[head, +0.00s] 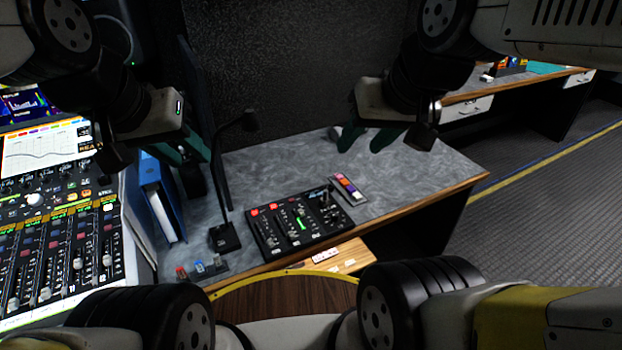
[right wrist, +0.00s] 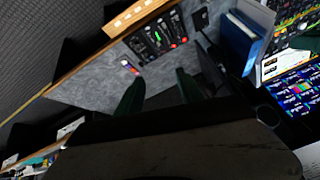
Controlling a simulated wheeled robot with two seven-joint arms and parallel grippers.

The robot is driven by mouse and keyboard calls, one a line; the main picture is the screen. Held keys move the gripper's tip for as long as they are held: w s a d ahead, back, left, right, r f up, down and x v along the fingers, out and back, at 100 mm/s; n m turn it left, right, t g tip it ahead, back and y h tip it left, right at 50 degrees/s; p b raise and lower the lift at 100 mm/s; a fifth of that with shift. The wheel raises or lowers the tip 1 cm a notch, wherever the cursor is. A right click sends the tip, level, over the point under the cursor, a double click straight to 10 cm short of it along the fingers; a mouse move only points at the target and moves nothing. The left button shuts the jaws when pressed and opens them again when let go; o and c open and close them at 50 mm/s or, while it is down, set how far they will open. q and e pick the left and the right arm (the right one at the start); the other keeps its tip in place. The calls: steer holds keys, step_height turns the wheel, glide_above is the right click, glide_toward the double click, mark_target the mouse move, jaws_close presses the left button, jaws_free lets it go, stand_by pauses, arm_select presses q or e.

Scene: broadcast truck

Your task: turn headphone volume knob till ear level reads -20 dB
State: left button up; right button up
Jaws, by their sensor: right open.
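A black control box (head: 298,221) with red buttons, sliders, small knobs and a green lit strip lies on the grey desk; it also shows in the right wrist view (right wrist: 158,38). I cannot tell which control is the headphone volume knob, and no level figure is readable. My right gripper (head: 364,141) is open and empty above the desk, behind and to the right of the box. Its spread green fingers show in the right wrist view (right wrist: 160,92). My left gripper (head: 186,152) is at the desk's left, near a blue binder, with its fingers apart and nothing seen between them.
A large mixing console (head: 62,235) with faders and screens fills the left. A gooseneck microphone (head: 224,236) stands left of the box. A strip of coloured buttons (head: 347,189) lies right of it. The desk's right part (head: 420,165) is clear.

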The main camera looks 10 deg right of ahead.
steer(key=w+d+f+n+g+h, duration=0.2)
steer(key=w+f+n, duration=0.2)
steer(key=w, duration=0.5)
steer(key=n+g, duration=0.4)
steer(key=n, duration=0.7)
glide_above(335, 214)
step_height(335, 214, down, 29)
steer(key=shift+f, duration=0.1)
step_height(335, 214, down, 8)
steer(key=shift+r, duration=0.15)
steer(key=shift+c, duration=0.2)
jaws_close()
